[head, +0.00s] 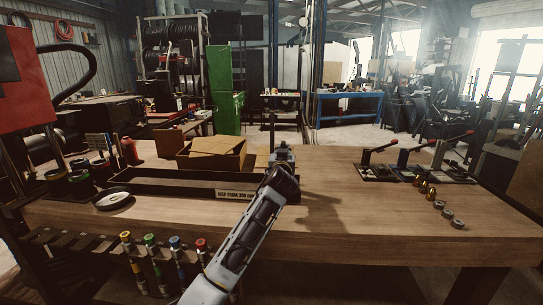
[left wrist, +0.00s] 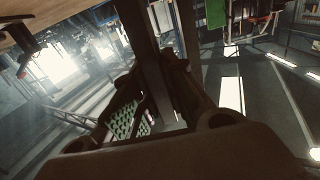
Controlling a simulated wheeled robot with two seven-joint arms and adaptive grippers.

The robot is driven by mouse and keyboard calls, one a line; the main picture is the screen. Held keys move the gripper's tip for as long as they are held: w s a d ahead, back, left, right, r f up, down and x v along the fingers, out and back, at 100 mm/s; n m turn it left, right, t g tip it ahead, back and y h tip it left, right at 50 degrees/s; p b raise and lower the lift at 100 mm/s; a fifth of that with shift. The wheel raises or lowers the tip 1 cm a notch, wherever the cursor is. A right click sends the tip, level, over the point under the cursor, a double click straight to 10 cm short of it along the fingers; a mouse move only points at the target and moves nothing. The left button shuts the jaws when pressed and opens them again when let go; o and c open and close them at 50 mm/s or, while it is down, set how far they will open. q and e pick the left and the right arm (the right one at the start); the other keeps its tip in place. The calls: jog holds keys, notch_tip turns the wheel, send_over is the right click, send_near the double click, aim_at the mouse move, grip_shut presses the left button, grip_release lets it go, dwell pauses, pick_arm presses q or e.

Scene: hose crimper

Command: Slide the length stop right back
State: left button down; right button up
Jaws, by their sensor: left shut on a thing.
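A grey-green block with an upright dark post, which looks like the length stop (head: 283,154), stands on the bench just right of the long dark tray. My left gripper (head: 281,172) reaches up to it from the front and covers its lower part. In the left wrist view the gripper's fingers (left wrist: 180,82) close around a dark upright bar (left wrist: 152,50). The exact contact is dark and partly hidden. My right gripper is in neither view.
The long dark tray (head: 165,187), with a label on its front, lies left of my gripper. An open cardboard box (head: 212,155) stands behind it. Lever tools with red handles (head: 415,160) and small metal fittings (head: 445,212) sit at right. The bench between is clear.

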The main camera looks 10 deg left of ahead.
pick_arm(q)
jog(key=shift+d, duration=1.25)
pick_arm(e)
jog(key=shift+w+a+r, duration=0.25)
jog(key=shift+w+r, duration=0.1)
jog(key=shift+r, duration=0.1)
pick_arm(q)
jog(key=c, duration=1.4)
grip_release()
jog(key=shift+c, duration=0.2)
jog(key=s, duration=1.1)
jog(key=shift+s+d, duration=0.35)
jog(key=shift+s, duration=0.05)
